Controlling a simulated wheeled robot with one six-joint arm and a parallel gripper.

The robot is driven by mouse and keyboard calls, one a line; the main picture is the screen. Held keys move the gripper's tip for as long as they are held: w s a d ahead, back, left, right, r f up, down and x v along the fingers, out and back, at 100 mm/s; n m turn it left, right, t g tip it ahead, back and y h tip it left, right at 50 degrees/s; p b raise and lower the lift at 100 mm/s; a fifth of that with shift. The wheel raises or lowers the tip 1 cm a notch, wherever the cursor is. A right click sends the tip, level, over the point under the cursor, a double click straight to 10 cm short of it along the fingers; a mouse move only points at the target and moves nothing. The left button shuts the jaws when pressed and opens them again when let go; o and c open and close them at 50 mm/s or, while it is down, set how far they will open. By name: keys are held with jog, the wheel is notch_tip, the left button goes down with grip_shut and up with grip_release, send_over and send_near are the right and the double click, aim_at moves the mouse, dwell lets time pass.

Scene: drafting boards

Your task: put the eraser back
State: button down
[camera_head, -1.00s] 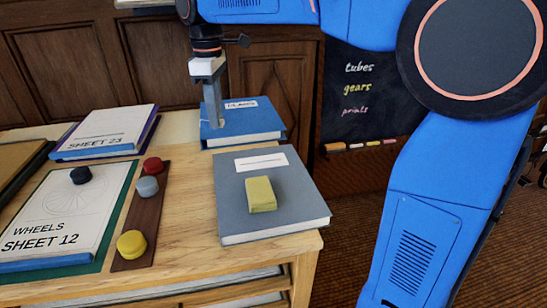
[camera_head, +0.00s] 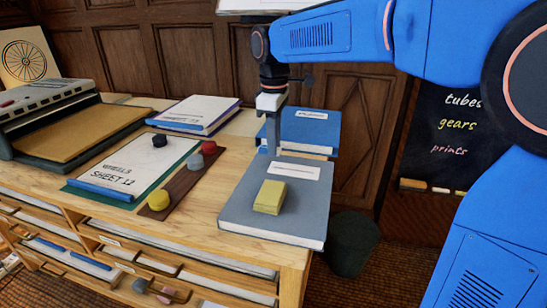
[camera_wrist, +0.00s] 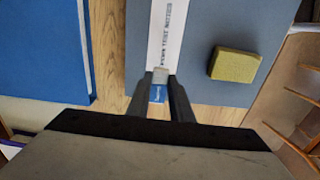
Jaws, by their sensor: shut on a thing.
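My gripper (camera_head: 272,150) points down near the far left corner of the grey book, beside the blue book. In the wrist view my gripper (camera_wrist: 160,84) is shut on a small block with a pale grey end and a blue part (camera_wrist: 160,75), probably the eraser; the fingers hide its sides. It is over the gap and the grey book's label; its height is unclear. A yellow block (camera_head: 270,196) lies apart on the grey book (camera_head: 240,205). It also shows right of my gripper in the wrist view (camera_wrist: 234,65).
The blue book (camera_head: 310,130) lies behind the grey one. Left are a dark strip (camera_head: 180,187) with round weights, a sheet (camera_head: 125,168) with a black weight, and another book (camera_head: 195,112). A bin (camera_head: 352,245) stands right of the wooden cabinet.

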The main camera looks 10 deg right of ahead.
jog(key=shift+a+f, duration=0.1)
jog(key=shift+f, duration=2)
jog(key=shift+f, duration=0.15)
jog(key=c, duration=1.6)
grip_release()
notch_tip(320, 180, up, 12)
jog(key=shift+r, duration=0.15)
jog(key=s+d+f+m+t, duration=0.15)
jog(key=s+d+m, duration=0.25)
jog(key=s+d, duration=0.4)
jog(key=s+d+f+m+t, duration=0.1)
jog(key=s+d+f+m, duration=0.2)
jog(key=s+f, duration=0.3)
jog(key=s+d+f+m+t, duration=0.1)
jog(key=s+d+f+m, duration=0.2)
jog(key=s+d+f, duration=0.2)
jog(key=s+d+f+m+t, duration=0.1)
jog(key=s+d+f+m, duration=0.2)
jog(key=s+d+f, duration=0.2)
jog(key=shift+s+d+f+m, duration=0.15)
jog(key=shift+s+f, duration=0.25)
jog(key=shift+s, duration=0.35)
jog(key=shift+s+d+f+m, duration=0.15)
jog(key=shift+s+f, duration=0.25)
jog(key=shift+s, duration=0.35)
